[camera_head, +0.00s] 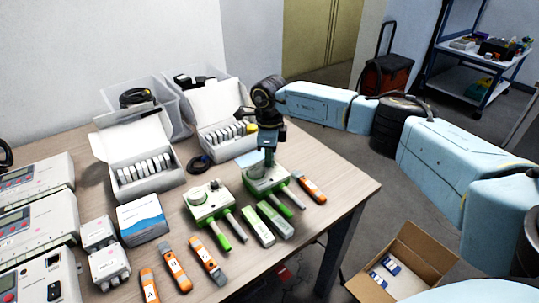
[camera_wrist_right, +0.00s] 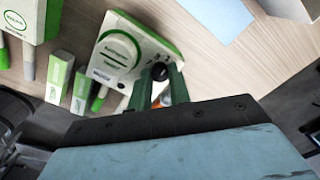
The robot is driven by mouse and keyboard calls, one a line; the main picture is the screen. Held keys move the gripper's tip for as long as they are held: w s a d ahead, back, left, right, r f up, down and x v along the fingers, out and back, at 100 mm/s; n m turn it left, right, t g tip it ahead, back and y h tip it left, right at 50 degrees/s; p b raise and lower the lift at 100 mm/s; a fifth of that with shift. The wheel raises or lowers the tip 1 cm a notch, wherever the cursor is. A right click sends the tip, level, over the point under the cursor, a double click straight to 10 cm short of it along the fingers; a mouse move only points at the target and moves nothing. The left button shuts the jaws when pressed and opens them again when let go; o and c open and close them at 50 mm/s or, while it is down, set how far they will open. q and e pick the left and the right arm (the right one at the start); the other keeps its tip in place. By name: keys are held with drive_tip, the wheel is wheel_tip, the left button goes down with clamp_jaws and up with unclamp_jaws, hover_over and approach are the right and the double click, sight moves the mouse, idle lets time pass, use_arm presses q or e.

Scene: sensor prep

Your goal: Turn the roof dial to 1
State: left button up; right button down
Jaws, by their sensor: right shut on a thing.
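A white and green sensor unit (camera_head: 256,186) stands on the table under my right gripper (camera_head: 268,156). In the right wrist view the same unit (camera_wrist_right: 108,60) shows a round cap, printed marks beside the dial and a small black dial knob (camera_wrist_right: 159,71). My right gripper (camera_wrist_right: 160,84) points down, with its two green fingers shut on this knob. The knob's pointer and the number it stands at cannot be read. A similar sensor unit (camera_head: 205,203) stands to the left, apart from the gripper. My left gripper is not in view.
Green-ended probes (camera_head: 219,236), grey-green boxes (camera_head: 262,229) and orange tools (camera_head: 175,268) lie at the front. An open white box (camera_head: 131,151) of several packs and grey meters (camera_head: 35,225) stand left. An open cardboard box (camera_head: 412,262) is on the floor to the right.

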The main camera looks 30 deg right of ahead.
idle(0.3)
drive_tip(key=c, duration=1.3)
unclamp_jaws()
drive_tip(key=shift+r, duration=0.15)
drive_tip(key=shift+r, duration=0.35)
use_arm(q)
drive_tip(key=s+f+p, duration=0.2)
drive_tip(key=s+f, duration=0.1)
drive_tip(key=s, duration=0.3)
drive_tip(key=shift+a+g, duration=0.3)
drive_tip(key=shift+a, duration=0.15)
use_arm(e)
wheel_tip(320, 180, up, 12)
drive_tip(key=shift+r, duration=0.25)
